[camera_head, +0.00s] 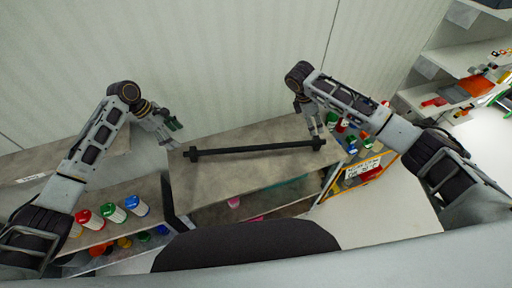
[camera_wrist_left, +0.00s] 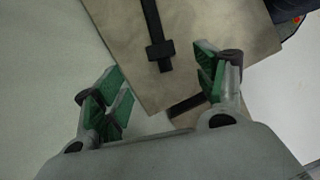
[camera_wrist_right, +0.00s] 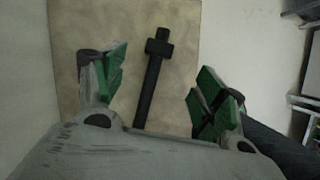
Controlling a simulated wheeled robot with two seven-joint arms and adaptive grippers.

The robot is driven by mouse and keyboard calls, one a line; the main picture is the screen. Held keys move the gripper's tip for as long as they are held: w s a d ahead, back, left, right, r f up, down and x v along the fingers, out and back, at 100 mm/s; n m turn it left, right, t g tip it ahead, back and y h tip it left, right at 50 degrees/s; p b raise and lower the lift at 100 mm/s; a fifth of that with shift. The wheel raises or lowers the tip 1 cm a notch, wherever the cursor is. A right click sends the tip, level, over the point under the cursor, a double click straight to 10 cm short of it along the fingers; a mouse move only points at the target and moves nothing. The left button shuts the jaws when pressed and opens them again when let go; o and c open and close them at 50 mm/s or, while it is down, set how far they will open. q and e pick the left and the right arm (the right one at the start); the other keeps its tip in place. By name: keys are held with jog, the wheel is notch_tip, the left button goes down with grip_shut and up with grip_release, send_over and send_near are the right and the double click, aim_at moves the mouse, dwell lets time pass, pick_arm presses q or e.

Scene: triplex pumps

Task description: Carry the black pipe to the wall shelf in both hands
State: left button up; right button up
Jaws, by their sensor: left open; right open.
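The black pipe (camera_head: 255,149) lies across a brown-grey bench top (camera_head: 225,183), with a thicker collar near each end. My left gripper (camera_head: 174,136) is open and empty, just behind and left of the pipe's left end. In the left wrist view the pipe (camera_wrist_left: 153,22) lies beyond the open fingers (camera_wrist_left: 164,86), its collar towards them. My right gripper (camera_head: 316,132) is open, above the pipe's right end. In the right wrist view the pipe (camera_wrist_right: 149,93) runs between the open fingers (camera_wrist_right: 160,75); whether they touch it cannot be told.
White wall shelving (camera_head: 468,58) with orange items stands at the upper right. A rack with bottles and a yellow-framed sign (camera_head: 362,172) adjoins the bench's right end. Several colour-capped bottles (camera_head: 112,213) stand lower left. A pale wall (camera_head: 220,60) closes the back. The bench around the pipe is clear.

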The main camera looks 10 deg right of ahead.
aim_at(192, 150)
pick_arm(q)
jog(key=shift+x, duration=6.9)
pick_arm(e)
jog(key=shift+x, duration=6.95)
pick_arm(q)
jog(key=shift+a, duration=0.1)
grip_shut()
pick_arm(e)
grip_shut()
